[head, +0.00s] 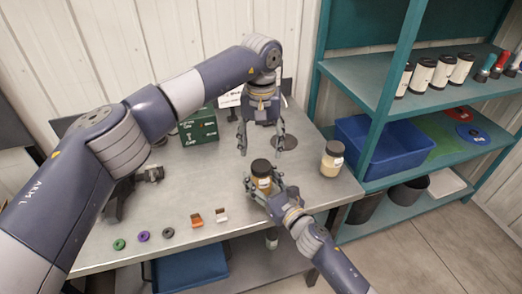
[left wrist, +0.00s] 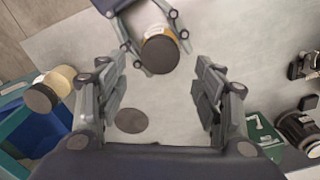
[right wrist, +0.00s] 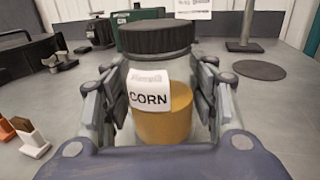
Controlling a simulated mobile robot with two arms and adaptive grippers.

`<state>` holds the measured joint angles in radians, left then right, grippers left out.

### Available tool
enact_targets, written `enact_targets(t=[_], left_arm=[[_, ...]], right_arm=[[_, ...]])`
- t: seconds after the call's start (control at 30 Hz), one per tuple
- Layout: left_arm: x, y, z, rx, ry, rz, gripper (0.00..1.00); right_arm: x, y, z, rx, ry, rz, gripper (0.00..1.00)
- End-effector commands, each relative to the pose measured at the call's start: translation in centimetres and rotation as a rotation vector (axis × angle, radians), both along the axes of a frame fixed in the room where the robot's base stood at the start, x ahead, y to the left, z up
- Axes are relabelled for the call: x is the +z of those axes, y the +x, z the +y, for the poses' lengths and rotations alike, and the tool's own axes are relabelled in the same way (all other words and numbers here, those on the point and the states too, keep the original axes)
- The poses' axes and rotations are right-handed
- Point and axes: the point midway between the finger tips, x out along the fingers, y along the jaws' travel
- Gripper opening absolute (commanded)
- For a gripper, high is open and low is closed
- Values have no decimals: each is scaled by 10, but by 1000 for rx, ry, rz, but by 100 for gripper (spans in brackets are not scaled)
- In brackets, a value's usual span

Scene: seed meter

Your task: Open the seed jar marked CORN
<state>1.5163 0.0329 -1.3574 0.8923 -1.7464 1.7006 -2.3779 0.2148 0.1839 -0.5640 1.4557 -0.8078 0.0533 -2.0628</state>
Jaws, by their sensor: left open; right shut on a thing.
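The CORN jar (right wrist: 162,105) is clear with yellow contents, a white label reading CORN and a dark ribbed lid (right wrist: 156,37) that is on it. In the head view the jar (head: 262,182) stands upright near the table's front right. My right gripper (head: 259,188) is shut around its body. My left gripper (head: 261,149) is open and empty, pointing down, above and behind the jar. In the left wrist view the dark lid (left wrist: 160,55) shows beyond the open fingers (left wrist: 165,95), apart from them.
A second jar with a dark lid (head: 332,160) stands to the right on the table (head: 180,255). A green box (head: 199,127) is at the back. Small coloured rings (head: 143,236) and two clips (head: 197,220) lie along the front left. A teal shelf (head: 375,185) borders the right.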

Motion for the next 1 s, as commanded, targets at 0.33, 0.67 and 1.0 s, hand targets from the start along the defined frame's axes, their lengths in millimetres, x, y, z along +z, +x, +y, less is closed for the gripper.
enact_targets(t=[0.33, 0.67, 1.0], left_arm=[[-52, 0, 0, 1, 0, 2, 61], [-63, 0, 0, 0, 1, 0, 61], [-63, 0, 0, 0, 1, 0, 15]], right_arm=[[1, 0, 0, 0, 1, -1, 0], [1, 0, 0, 0, 1, -1, 0], [1, 0, 0, 0, 1, -1, 0]])
